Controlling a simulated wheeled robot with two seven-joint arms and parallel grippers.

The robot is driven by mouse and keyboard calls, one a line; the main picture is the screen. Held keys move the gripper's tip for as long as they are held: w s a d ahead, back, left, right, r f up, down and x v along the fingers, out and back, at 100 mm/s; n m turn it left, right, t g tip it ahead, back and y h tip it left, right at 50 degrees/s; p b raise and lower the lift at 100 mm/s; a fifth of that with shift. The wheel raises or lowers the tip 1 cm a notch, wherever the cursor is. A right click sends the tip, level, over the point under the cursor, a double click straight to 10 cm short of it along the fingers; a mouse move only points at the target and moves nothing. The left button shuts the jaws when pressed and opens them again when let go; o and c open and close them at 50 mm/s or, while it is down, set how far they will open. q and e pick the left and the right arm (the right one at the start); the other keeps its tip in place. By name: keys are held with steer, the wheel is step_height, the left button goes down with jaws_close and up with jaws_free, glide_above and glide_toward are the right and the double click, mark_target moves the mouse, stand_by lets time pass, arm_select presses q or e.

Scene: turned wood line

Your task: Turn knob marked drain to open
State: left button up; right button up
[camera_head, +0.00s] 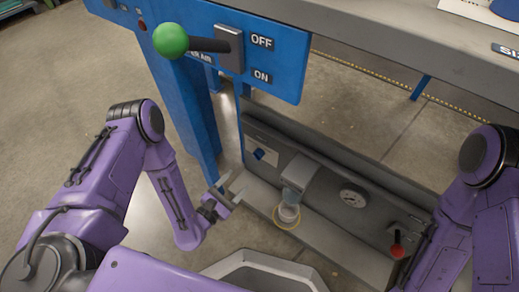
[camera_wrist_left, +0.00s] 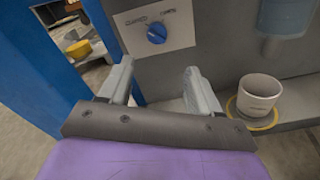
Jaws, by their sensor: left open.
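The blue knob (camera_head: 259,154) sits on a white label plate on the grey panel below the blue switch box. In the left wrist view the knob (camera_wrist_left: 157,33) shows close up, with small lettering on the plate (camera_wrist_left: 182,30) that is hard to read. My left gripper (camera_head: 228,188) is open and empty, below and in front of the knob in the head view. In the wrist view its two fingers (camera_wrist_left: 158,74) are spread apart, with the knob just beyond the gap between them and not touched. My right arm comes in at the right; its gripper is not seen.
A white cup (camera_wrist_left: 260,95) stands inside a yellow ring (camera_head: 286,219) on the grey ledge, under a clear bowl (camera_head: 291,195). A gauge (camera_head: 353,198) and red-knobbed lever (camera_head: 397,251) are right. A green-balled switch lever (camera_head: 171,40) juts out above. A blue post (camera_head: 187,120) stands left.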

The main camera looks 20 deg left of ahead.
mark_target(258, 155)
arm_select(q)
steer(key=w+d+n+b, duration=0.1)
steer(key=w+d+b, duration=0.2)
steer(key=w, duration=0.7)
steer(key=shift+w+d+r+t+b, duration=0.15)
steer(key=shift+w+d+t+b, duration=0.15)
steer(key=shift+w+b, duration=0.1)
steer(key=shift+a, duration=0.1)
steer(key=c, duration=1)
arm_select(e)
steer(key=s+f+n+g, duration=0.1)
steer(key=s+d+f+n+g, duration=0.1)
steer(key=shift+s+d+n+g, duration=0.1)
steer(key=shift+s+n+g, duration=0.2)
steer(key=shift+g, duration=0.1)
